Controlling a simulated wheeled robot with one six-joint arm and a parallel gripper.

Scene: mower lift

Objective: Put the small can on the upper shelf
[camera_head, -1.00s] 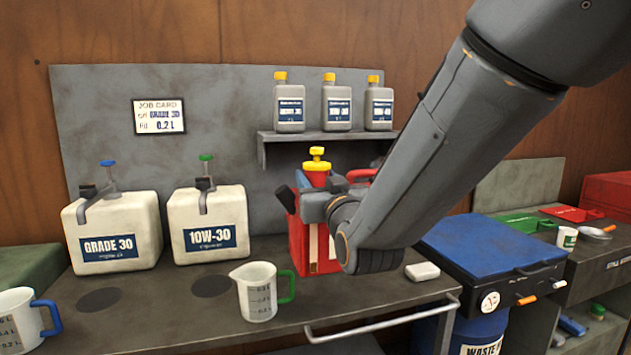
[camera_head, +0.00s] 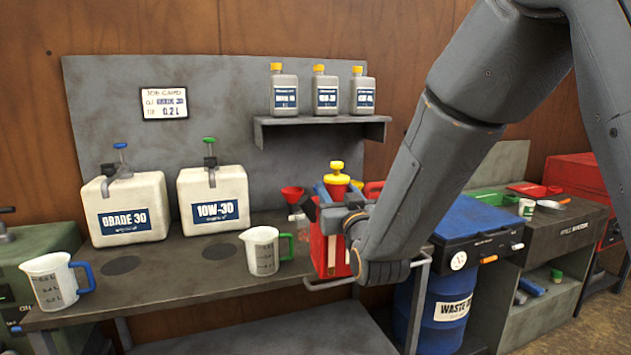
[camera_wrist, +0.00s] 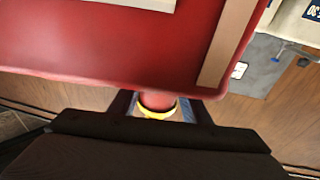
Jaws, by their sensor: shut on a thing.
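The small can (camera_head: 327,250) is red with a yellow cap and a pale strip on its side. My gripper (camera_head: 338,192) is shut on its neck, just below the yellow cap. The can hangs upright near the bench's front edge; I cannot tell its exact height. My wrist partly hides its right side. In the wrist view the red can body (camera_wrist: 120,45) fills the upper part, with the neck between my fingers (camera_wrist: 160,105). A grey wall shelf (camera_head: 290,122) holds three grey bottles with yellow or orange caps.
A workbench (camera_head: 185,265) carries two white jugs (camera_head: 125,225) (camera_head: 215,212), a measuring cup with a green handle (camera_head: 262,252) and one with a blue handle (camera_head: 52,282). A blue waste drum (camera_head: 440,315) stands right.

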